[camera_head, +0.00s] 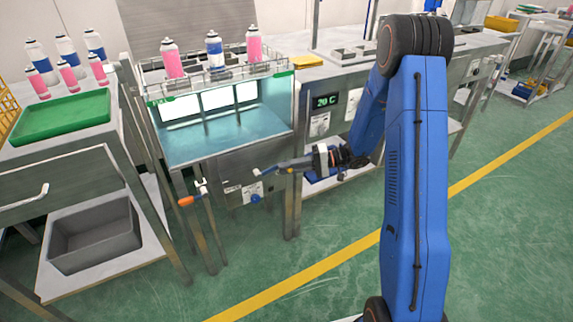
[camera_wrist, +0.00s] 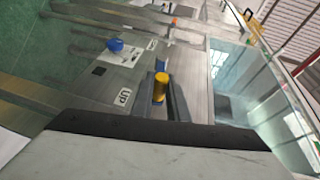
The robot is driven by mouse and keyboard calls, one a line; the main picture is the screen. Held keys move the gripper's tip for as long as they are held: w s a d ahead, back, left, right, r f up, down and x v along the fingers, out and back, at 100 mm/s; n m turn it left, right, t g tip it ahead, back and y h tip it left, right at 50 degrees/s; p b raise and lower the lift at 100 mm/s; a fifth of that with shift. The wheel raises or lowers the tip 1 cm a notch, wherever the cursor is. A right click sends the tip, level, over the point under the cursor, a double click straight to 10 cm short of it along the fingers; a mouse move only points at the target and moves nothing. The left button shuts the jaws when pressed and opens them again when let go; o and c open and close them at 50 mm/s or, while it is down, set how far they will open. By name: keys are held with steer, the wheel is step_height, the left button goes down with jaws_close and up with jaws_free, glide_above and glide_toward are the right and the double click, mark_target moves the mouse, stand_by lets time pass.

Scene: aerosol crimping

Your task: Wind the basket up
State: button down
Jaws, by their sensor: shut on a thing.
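The wire basket (camera_head: 222,69) is at the top of the bath, with two pink cans and one blue-and-white can standing in it. The teal water bath (camera_head: 215,140) with lit panels lies below and in front of it. My gripper (camera_head: 296,164) is at the bath's front, shut on the yellow crank handle (camera_wrist: 160,88). The handle's end stands between the two dark fingers in the wrist view. A grey crank arm (camera_head: 262,171) shows left of my gripper. A white "UP" label (camera_wrist: 122,97) is on the metal panel beside the fingers.
A blue knob (camera_head: 255,199) and an orange-handled lever (camera_head: 186,201) stick out from the bath's front. A table with a green tray (camera_head: 62,117) and several cans stands at the left. A grey bin (camera_head: 95,238) is on its lower shelf. The green floor in front is clear.

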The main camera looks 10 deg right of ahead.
steer(key=shift+s+f+y, duration=0.1)
steer(key=shift+f+y, duration=0.3)
steer(key=shift+f, duration=0.55)
steer(key=c, duration=1.7)
jaws_free()
steer(key=shift+f, duration=0.1)
steer(key=shift+d, duration=0.5)
steer(key=d, duration=0.5)
steer(key=s+d+r, duration=0.1)
steer(key=d, duration=0.4)
steer(key=s+d+r, duration=0.1)
steer(key=d, duration=0.5)
steer(key=shift+r, duration=0.1)
